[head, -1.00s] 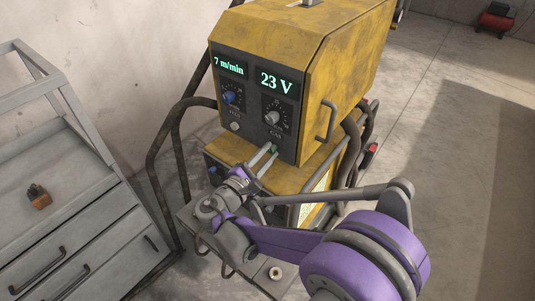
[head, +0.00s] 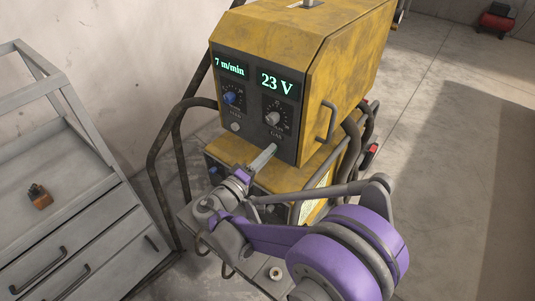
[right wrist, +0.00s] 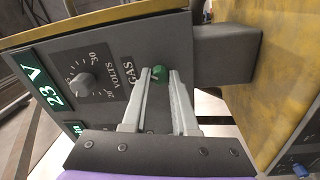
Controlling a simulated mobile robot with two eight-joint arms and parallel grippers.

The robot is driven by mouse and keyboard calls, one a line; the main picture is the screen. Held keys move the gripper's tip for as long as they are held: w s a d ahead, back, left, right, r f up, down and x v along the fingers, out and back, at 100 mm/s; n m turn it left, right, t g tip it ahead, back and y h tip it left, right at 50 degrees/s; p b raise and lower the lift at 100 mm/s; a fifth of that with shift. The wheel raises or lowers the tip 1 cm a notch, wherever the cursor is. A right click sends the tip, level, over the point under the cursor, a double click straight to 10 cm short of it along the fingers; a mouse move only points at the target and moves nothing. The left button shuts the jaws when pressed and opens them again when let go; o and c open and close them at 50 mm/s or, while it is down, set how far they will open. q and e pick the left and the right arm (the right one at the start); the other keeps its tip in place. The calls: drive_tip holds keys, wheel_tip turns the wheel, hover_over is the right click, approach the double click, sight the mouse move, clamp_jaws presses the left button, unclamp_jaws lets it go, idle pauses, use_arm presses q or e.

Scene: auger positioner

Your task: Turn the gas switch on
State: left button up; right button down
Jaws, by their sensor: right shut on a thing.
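The yellow welding unit (head: 345,60) stands in the middle of the head view, with a dark front panel. The green gas switch (right wrist: 159,73) sits by the GAS label at the panel's lower edge, in the right wrist view. My right gripper (head: 270,151) reaches it from below and in front. Its two pale fingers lie on either side of the switch, shut on it, as the right wrist view also shows (right wrist: 160,76). In the head view the fingers hide the switch. My left gripper is not in view.
The panel has a blue knob (head: 229,97), a grey volts knob (head: 272,118) and lit displays. A dark handle (head: 327,121) projects on the right side. A grey drawer cart (head: 95,235) stands left, holding a small orange item (head: 40,197). Open floor lies to the right.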

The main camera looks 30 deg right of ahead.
drive_tip(key=shift+m, duration=1.3)
drive_tip(key=c, duration=0.7)
unclamp_jaws()
drive_tip(key=v, duration=1)
drive_tip(key=shift+s+a, duration=0.1)
drive_tip(key=shift+a, duration=0.3)
